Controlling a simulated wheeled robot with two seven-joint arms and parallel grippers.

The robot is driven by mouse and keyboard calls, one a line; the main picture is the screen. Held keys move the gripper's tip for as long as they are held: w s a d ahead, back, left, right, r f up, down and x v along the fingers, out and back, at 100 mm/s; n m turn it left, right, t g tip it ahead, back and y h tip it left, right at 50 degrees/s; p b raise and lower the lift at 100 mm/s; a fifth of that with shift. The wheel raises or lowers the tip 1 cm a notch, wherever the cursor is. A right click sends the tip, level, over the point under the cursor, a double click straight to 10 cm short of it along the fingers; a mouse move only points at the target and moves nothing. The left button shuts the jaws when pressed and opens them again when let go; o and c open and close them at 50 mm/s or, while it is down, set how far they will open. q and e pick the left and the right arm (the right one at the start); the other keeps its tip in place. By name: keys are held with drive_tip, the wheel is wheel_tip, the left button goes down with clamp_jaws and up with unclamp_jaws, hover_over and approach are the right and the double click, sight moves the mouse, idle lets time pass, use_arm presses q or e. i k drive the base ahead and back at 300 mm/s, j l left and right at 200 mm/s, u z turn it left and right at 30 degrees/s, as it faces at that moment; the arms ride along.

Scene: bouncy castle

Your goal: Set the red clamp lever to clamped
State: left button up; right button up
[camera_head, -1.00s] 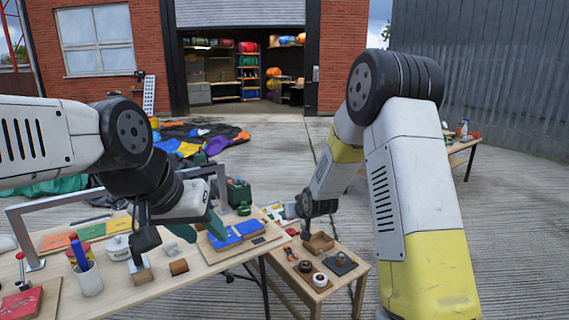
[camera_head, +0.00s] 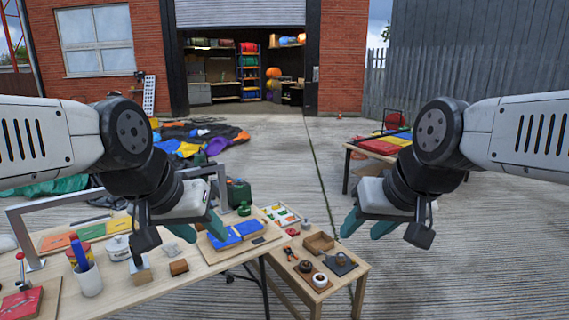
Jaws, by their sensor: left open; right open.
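I cannot tell the clamp's jaw position. My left gripper (camera_head: 200,229) is open and empty above the middle of the table, well right of the lever. My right gripper (camera_head: 367,226) is open and empty, beyond the table's right end, far from the lever.
A cup with blue markers (camera_head: 90,281) and a red-yellow tin stand right of the lever. A grey metal frame (camera_head: 36,258) rises behind. A blue block (camera_head: 236,235) lies farther right. A smaller table (camera_head: 325,291) holds tape rolls and a tray. Another table (camera_head: 380,146) stands behind.

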sight(20, 256)
drive_tip(key=u, duration=2.15)
drive_tip(key=i+u, duration=0.25)
drive_tip(key=u, duration=0.15)
drive_tip(key=i+l+u, duration=0.15)
drive_tip(key=u, duration=0.25)
drive_tip(key=i+l+u, duration=0.25)
drive_tip(key=i+l, duration=0.75)
